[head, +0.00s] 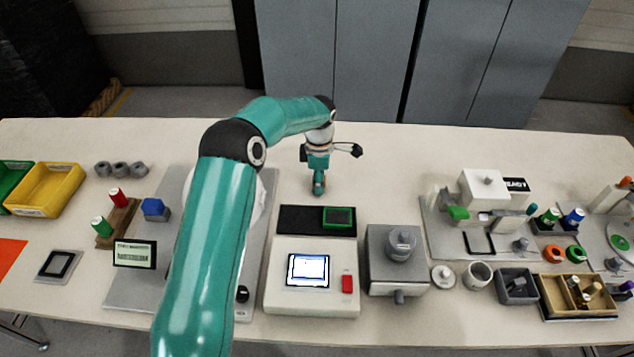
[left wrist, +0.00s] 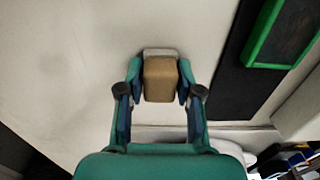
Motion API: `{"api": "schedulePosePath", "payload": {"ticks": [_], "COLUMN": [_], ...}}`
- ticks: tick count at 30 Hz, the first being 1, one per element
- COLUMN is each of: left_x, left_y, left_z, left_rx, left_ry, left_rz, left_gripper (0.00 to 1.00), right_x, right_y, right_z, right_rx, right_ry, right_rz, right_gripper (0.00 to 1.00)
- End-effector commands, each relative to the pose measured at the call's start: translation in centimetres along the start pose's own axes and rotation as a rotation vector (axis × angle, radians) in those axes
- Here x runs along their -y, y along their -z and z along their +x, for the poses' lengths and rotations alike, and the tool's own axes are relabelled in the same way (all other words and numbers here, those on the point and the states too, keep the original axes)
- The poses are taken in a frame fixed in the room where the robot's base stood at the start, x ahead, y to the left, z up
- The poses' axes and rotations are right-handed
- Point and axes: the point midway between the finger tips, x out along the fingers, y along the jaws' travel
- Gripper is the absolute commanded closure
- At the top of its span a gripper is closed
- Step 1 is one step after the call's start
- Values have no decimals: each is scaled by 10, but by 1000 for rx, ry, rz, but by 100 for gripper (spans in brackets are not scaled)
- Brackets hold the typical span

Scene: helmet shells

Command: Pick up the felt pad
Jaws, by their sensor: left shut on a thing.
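My left gripper (head: 319,186) is over the bare table behind the black mat, pointing down. In the left wrist view my left gripper (left wrist: 160,86) is shut on a tan block with a light grey strip along its far end, which I take to be the felt pad (left wrist: 160,80). The two fingers press on its left and right sides. In the head view the pad is mostly hidden by the fingers. I cannot tell whether it touches the table or hangs just above it. My right gripper is not in view.
A black mat (head: 298,220) with a green-framed tray (head: 339,217) lies just in front of the gripper. A white device with a screen (head: 309,271) and a grey machine (head: 396,262) stand nearer. The table (head: 380,150) behind and beside the gripper is clear.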

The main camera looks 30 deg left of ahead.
Motion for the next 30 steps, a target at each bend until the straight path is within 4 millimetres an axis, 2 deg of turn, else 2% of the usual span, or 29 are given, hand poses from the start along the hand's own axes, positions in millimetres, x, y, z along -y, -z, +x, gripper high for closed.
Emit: {"api": "schedulePosePath", "payload": {"ticks": [11, 17, 23, 30], "left_x": [0, -1, -1, -1], "left_y": [0, 0, 0, 0], "left_z": [-4, -21, -60, -130], "left_rx": [0, 0, 3, 3], "left_ry": [-2, -3, -6, -6], "left_rz": [-1, 0, -1, -2], "left_gripper": [95, 95, 95, 95], "right_x": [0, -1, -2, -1], "right_y": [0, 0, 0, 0], "right_z": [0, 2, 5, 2], "right_rx": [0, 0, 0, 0], "right_ry": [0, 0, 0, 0], "right_rz": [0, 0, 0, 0], "right_gripper": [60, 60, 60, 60]}}
